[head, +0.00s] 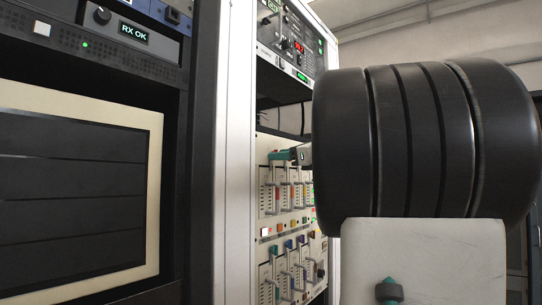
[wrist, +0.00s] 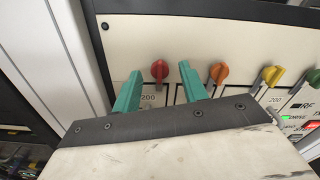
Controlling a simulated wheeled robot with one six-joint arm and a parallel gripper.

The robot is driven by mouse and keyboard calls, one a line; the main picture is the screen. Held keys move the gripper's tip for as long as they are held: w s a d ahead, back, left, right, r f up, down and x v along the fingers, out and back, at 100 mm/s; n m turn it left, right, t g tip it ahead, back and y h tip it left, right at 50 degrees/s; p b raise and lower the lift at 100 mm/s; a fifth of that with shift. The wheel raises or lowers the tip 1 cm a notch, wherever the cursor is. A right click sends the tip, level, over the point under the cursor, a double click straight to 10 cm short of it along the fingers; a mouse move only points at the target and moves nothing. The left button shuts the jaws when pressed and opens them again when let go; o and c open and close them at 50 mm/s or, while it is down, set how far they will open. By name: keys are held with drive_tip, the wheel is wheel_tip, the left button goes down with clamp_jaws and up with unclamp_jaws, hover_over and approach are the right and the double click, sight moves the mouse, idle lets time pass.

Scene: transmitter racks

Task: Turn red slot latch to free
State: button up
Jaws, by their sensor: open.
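The red slot latch (wrist: 160,70) is a small red knob at the left end of a row on a cream panel in the wrist view. My gripper (wrist: 160,76) is open, with one teal finger to the left of the red latch and one to the right. Both fingers look apart from it; how deep they reach around it I cannot tell. In the head view my gripper (head: 281,156) shows as a teal tip at the upper card row of the rack. The red latch is not discernible there.
An orange latch (wrist: 218,73) sits close to the right of the right finger, with a yellow latch (wrist: 270,76) and a green latch (wrist: 313,77) further right. The rack's metal side post (head: 235,150) stands left of the panel. A lower row of coloured latches (head: 290,243) is below.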

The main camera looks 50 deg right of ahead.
drive_tip(key=shift+w, duration=0.35)
clamp_jaws()
